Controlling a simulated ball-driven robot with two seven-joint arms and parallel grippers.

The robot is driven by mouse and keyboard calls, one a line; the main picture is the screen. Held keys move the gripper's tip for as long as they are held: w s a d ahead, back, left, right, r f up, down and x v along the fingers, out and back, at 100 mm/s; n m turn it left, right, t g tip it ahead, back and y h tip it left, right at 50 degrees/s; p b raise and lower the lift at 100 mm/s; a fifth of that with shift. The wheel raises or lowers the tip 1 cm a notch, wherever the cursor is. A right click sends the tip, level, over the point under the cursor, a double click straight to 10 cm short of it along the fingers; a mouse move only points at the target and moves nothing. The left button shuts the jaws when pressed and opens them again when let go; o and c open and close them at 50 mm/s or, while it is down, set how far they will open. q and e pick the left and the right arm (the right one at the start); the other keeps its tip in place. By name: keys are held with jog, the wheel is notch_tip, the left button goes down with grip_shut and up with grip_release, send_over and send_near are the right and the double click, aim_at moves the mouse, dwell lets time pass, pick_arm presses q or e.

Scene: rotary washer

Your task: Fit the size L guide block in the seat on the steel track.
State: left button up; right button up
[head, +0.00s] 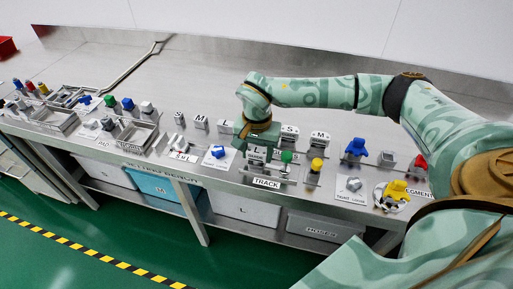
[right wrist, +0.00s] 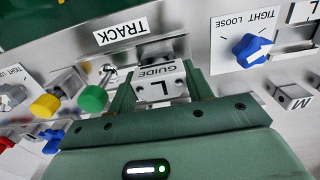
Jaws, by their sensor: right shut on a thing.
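The size L guide block (right wrist: 160,82) is a light metal block marked GUIDE and L. My right gripper (head: 258,152) is shut on it, with a green finger on each side in the right wrist view (right wrist: 162,90). The steel track (head: 268,171) lies behind the TRACK label (head: 267,183), at the bench front. In the right wrist view, shiny track metal (right wrist: 165,46) shows just beyond the block. The block is at or just above the track; the seat is hidden, and I cannot tell whether they touch. My left gripper is not in view.
A green knob (right wrist: 93,98) stands close beside the gripper, with a yellow knob (right wrist: 45,106) farther out. A blue tight/loose knob (right wrist: 250,47) is on the other side. Several small marked blocks, one M (right wrist: 291,92), stand nearby.

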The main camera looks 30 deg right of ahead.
jog(key=shift+f, duration=0.15)
dwell(0.6)
jog(key=o, duration=1.1)
notch_tip(320, 180, up, 16)
jog(key=p, duration=0.3)
jog(key=shift+p, duration=0.35)
